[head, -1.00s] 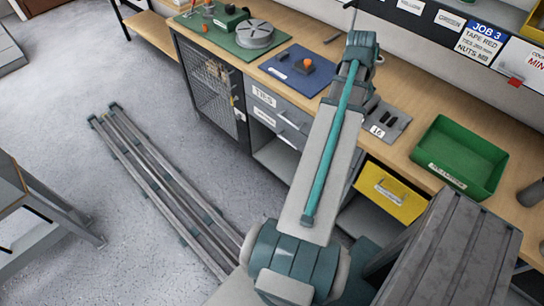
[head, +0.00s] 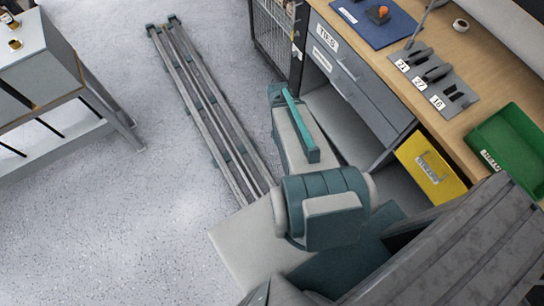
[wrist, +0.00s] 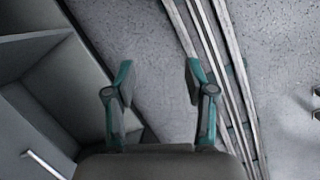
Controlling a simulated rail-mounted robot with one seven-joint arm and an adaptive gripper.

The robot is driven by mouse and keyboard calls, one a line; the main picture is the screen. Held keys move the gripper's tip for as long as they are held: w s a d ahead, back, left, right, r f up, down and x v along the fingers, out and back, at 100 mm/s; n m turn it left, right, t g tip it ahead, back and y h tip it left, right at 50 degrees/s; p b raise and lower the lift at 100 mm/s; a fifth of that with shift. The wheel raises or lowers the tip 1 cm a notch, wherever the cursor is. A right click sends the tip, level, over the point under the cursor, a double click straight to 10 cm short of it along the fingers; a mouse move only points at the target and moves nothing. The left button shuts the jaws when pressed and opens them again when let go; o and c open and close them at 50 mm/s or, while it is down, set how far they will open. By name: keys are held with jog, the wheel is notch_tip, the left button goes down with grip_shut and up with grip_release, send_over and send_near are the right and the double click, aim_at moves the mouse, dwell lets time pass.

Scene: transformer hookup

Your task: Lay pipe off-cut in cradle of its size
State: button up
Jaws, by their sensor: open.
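A grey cradle plate (head: 467,105) lies on the bench in the head view, with labels 21, 27 and 16. The 16 cradle (head: 455,93) shows two dark prongs and looks empty. Dark shapes stand at the 21 cradle (head: 417,56) and the 27 cradle (head: 437,73); I cannot tell whether a pipe off-cut lies in either. I cannot make out a loose pipe off-cut in any view. My gripper (wrist: 157,72) is open and empty in the wrist view, over the floor beside the bench. It is hidden in the head view.
A green bin (head: 510,140) stands right of the cradles on the bench (head: 480,45). A blue mat (head: 375,20) and a tape roll (head: 461,25) lie farther back. A yellow drawer front (head: 430,170) is below. Long rails (head: 210,105) lie on the floor.

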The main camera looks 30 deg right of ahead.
jog(key=s+a+f+n+g, duration=0.1)
jog(key=s+a+f+n, duration=0.2)
jog(key=s+a, duration=0.5)
jog(key=s+a+f+n+g, duration=0.2)
jog(key=s+a+f, duration=0.3)
jog(key=s+a, duration=0.3)
jog(key=shift+s+f+n+g+h, duration=0.25)
jog(key=shift+f+n+g+h, duration=0.05)
jog(key=shift+f+n, duration=0.1)
jog(key=shift+o, duration=0.5)
jog(key=shift+s, duration=0.1)
dwell(0.5)
